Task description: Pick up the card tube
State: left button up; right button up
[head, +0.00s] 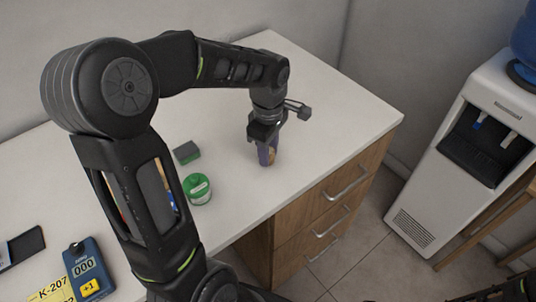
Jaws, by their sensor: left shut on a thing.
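The card tube (266,155) is a purple cylinder with a yellowish patch. It stands upright, or nearly so, near the right part of the white counter (335,110). My left gripper (267,138) is above it, pointing down, and is shut on its upper part, which the fingers hide. I cannot tell whether the tube's base touches the counter. My right gripper is not in view.
A green tub with a white label (197,189) and a small green and grey block (187,152) are left of the tube. A water dispenser (470,150) stands beyond the counter's right edge.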

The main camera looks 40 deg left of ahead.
pick_arm(q)
grip_shut()
notch_tip(320, 180, up, 10)
jog(key=shift+r, duration=0.1)
dwell(0.4)
dwell(0.5)
